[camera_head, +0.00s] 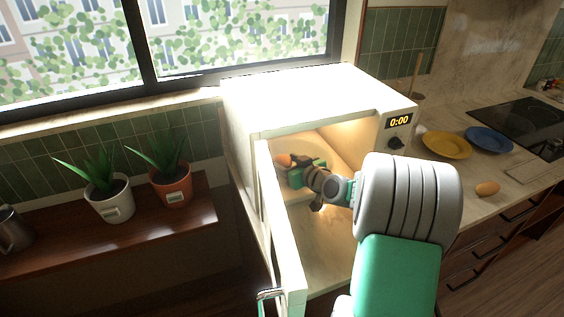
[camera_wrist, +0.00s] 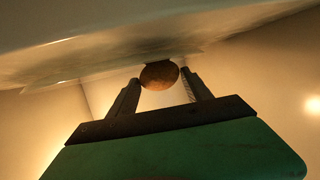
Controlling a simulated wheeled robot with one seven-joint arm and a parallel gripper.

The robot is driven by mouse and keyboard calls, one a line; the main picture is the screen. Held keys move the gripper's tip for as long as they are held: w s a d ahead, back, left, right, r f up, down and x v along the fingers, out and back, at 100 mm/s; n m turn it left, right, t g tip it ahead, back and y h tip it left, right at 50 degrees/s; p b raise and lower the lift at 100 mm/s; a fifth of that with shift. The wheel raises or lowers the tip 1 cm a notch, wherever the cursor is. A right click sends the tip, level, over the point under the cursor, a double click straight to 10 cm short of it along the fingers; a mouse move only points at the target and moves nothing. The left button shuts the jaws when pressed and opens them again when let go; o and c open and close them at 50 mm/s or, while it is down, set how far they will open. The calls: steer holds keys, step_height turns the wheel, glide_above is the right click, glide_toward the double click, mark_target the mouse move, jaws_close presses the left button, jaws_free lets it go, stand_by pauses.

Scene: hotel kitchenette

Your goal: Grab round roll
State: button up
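The round roll (camera_wrist: 159,75) is brown and shows in the wrist view against a pale surface along the top of the picture. In the head view a small orange-brown piece of it (camera_head: 284,160) shows inside the open microwave, past my gripper (camera_head: 292,170). My gripper reaches into the microwave. In the wrist view its two fingers (camera_wrist: 161,78) are spread, with the roll between and just beyond their tips. I cannot tell whether the fingertips touch the roll. Part of the microwave's inside is hidden by my arm.
The microwave (camera_head: 300,95) has its door (camera_head: 277,230) swung open on the left of my arm. A brown egg-shaped item (camera_head: 487,189), a yellow plate (camera_head: 446,145) and a blue plate (camera_head: 489,140) are on the right counter. Two potted plants (camera_head: 112,202) (camera_head: 172,187) stand on the left shelf.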

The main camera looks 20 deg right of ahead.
steer(key=shift+r, duration=0.1)
steer(key=c, duration=1.1)
